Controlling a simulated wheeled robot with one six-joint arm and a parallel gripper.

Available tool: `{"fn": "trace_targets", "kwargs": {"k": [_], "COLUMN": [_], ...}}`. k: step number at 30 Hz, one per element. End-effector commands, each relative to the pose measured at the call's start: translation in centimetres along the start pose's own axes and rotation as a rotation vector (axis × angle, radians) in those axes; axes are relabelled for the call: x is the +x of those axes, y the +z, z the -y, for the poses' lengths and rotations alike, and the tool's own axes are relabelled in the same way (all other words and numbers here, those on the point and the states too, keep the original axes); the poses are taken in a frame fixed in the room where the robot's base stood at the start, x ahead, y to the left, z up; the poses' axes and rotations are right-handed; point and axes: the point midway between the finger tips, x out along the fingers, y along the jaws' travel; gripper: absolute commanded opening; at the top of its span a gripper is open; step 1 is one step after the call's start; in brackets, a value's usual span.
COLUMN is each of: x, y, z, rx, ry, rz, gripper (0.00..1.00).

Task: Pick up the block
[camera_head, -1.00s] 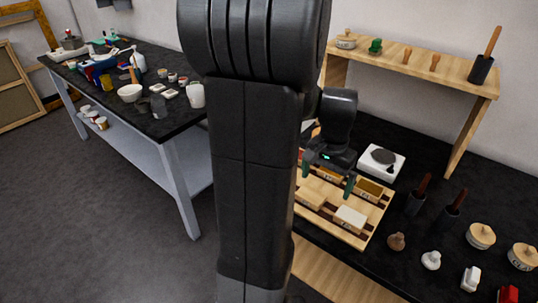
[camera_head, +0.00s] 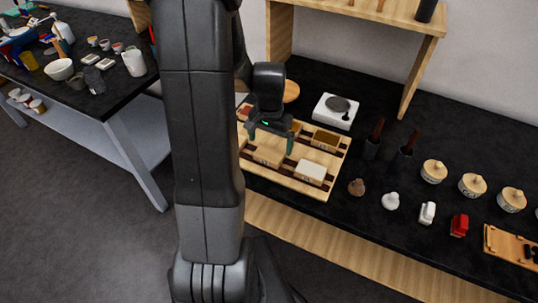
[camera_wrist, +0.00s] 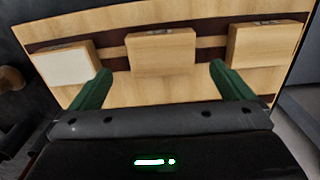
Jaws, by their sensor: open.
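Several blocks lie on a striped wooden tray (camera_head: 318,192). A plain wooden block (camera_head: 267,155) is in its front row, beside a white-topped block (camera_head: 311,172). In the wrist view, a plain wooden block (camera_wrist: 160,50) is centred ahead of my jaws, with the white-topped block (camera_wrist: 65,66) left and another wooden block (camera_wrist: 266,44) right. My gripper (camera_head: 270,140) is open above the tray. Its green fingers (camera_wrist: 160,74) are spread wide, with nothing between them. The frames do not show which block is meant, nor the exact height of the fingertips.
A white scale (camera_head: 335,110) stands behind the tray, below a wooden shelf (camera_head: 375,12). Dark holders with brown handles (camera_head: 373,140), small figures (camera_head: 391,201) and lidded pots (camera_head: 434,171) stand to the right. A cluttered second table (camera_head: 110,98) is at left.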

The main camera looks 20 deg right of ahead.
Motion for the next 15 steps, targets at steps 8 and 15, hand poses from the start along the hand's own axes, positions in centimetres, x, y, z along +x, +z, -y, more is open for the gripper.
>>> {"fn": "trace_targets", "kwargs": {"k": [8,15], "x": [3.4,4.5], "y": [0.3,0.2], "z": [0.2,0.2], "rx": [0.0,0.0], "ry": [0.002,0.001], "rz": [0.005,0.001], "gripper": [1.0,1.0]}}
